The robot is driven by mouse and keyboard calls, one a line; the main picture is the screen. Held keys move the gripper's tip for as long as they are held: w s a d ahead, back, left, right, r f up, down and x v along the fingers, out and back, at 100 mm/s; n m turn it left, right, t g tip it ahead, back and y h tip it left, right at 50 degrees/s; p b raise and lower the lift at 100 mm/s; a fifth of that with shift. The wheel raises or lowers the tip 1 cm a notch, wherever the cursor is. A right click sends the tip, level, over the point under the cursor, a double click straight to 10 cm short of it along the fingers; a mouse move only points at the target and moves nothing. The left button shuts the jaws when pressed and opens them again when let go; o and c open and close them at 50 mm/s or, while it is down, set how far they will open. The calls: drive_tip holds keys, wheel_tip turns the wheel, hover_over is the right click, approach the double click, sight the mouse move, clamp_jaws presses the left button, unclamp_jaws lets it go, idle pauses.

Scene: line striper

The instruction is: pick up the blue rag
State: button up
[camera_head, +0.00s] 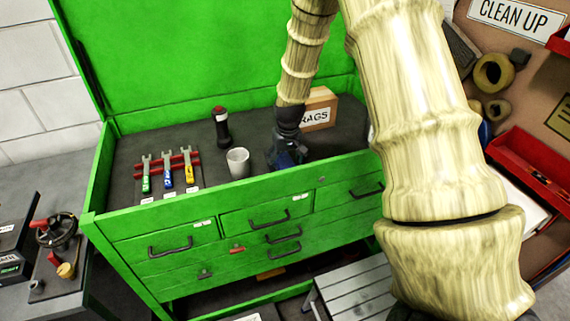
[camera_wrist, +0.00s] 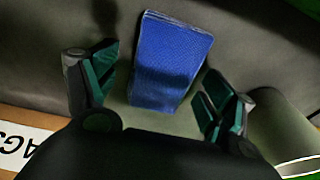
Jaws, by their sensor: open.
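The blue rag (camera_wrist: 170,62) lies folded on the dark grey top of the green tool chest. In the wrist view it sits between and a little beyond the fingertips of my gripper (camera_wrist: 155,95), which is open with a teal-padded finger on each side. No finger visibly touches the rag. In the head view my gripper (camera_head: 288,155) is low over the chest top, and the rag (camera_head: 290,157) shows only as a small dark blue patch, mostly hidden by the gripper.
A white cup (camera_head: 238,163) stands close left of my gripper, with a black flashlight (camera_head: 221,127) behind it. Several wrenches (camera_head: 167,170) lie farther left. The RAGS box (camera_head: 319,110) is just behind. The chest's raised front edge (camera_head: 250,195) is near.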

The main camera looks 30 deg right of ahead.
sight(285, 162)
drive_tip(key=c, duration=1.1)
drive_tip(key=shift+r, duration=0.1)
wheel_tip(285, 162, up, 9)
drive_tip(key=b, duration=0.3)
drive_tip(key=shift+f, duration=0.2)
drive_tip(key=shift+r, duration=0.65)
drive_tip(key=shift+o, duration=1)
drive_tip(key=shift+r, duration=0.1)
drive_tip(key=shift+c, duration=0.5)
